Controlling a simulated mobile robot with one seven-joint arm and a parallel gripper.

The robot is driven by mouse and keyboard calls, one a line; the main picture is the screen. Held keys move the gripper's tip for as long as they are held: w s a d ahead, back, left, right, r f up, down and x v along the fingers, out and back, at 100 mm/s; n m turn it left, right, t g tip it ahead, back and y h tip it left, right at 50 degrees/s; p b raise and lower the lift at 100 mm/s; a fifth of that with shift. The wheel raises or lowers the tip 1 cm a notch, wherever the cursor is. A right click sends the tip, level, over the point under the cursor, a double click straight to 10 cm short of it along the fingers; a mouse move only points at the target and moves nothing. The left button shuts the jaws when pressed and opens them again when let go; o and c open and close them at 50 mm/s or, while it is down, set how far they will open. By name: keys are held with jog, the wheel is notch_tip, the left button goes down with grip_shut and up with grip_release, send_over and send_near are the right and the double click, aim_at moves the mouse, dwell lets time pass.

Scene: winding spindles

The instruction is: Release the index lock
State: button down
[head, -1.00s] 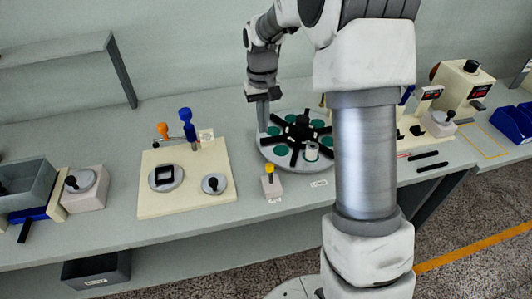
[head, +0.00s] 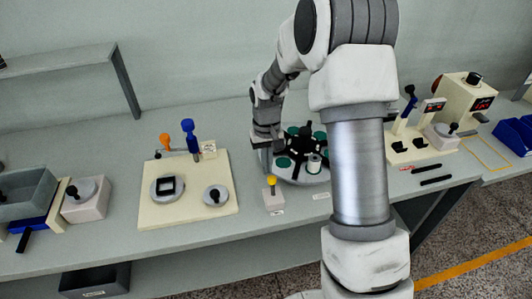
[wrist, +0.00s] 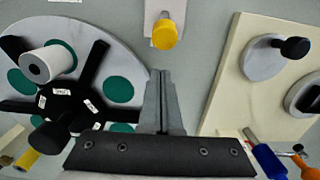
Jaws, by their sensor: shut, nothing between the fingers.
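A small pale block with a yellow knob (head: 272,181) stands at the front left of the round index table. It also shows at the top of the wrist view (wrist: 167,33); its label is too small to read. The round table (head: 318,178) carries a black spoked hub (head: 303,145), green discs and one pale spool (wrist: 47,63). My gripper (wrist: 160,72) is shut and empty, pointing down between the round table and the cream board. Its fingertips appear apart from the yellow knob. In the head view my gripper is at the table's left edge, its fingertips hard to make out.
A cream board (head: 182,218) with round fixtures, a blue-handled lever (head: 190,137) and an orange knob (head: 165,141) lies to the left. Another yellow part (wrist: 24,160) shows beyond the hub. My arm hides the round table's right side. Bare bench lies before the yellow-knobbed block.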

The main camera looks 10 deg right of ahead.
aim_at(272, 180)
jog(key=shift+s+r, duration=0.3)
jog(key=shift+s, duration=0.35)
jog(key=shift+s+r, duration=0.3)
jog(key=shift+s, duration=0.3)
jog(key=shift+s+r+t, duration=0.1)
jog(key=shift+s+t, duration=0.05)
jog(key=shift+t, duration=0.15)
